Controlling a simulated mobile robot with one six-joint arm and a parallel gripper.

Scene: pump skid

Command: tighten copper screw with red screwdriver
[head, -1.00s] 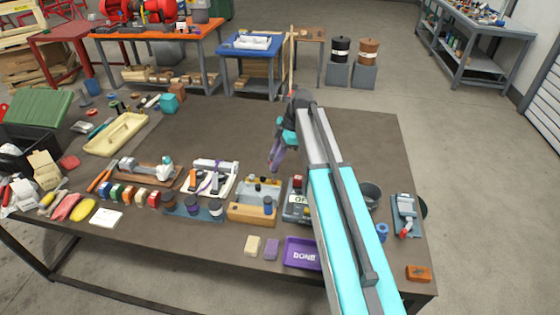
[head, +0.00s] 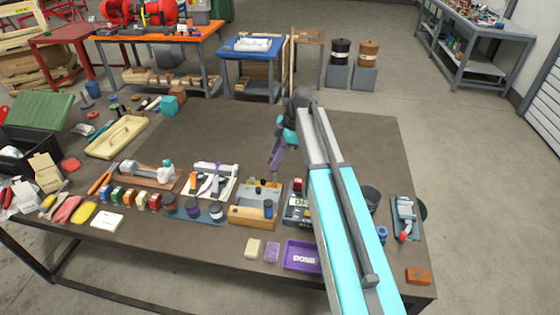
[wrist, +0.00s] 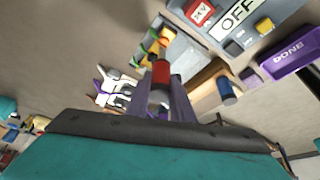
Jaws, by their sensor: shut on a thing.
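My gripper (head: 274,162) hangs over the far side of the pump-skid items, its purple fingers pointing down. In the wrist view my gripper (wrist: 164,88) is shut on a short red cylinder, which looks like the handle of the red screwdriver (wrist: 161,72). Its shaft and tip are hidden. Below and in front stand a grey plate with yellow parts (head: 262,189) and a wooden block (head: 252,215) with a blue handle (head: 268,208) in it. The wooden block also shows in the wrist view (wrist: 206,86). I cannot make out the copper screw.
A grey box marked OFF (wrist: 238,14) with a red button stands right of the plate. A purple DONE tray (head: 303,255) lies at the front edge. A white fixture (head: 212,180) and several small jars stand to the left.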

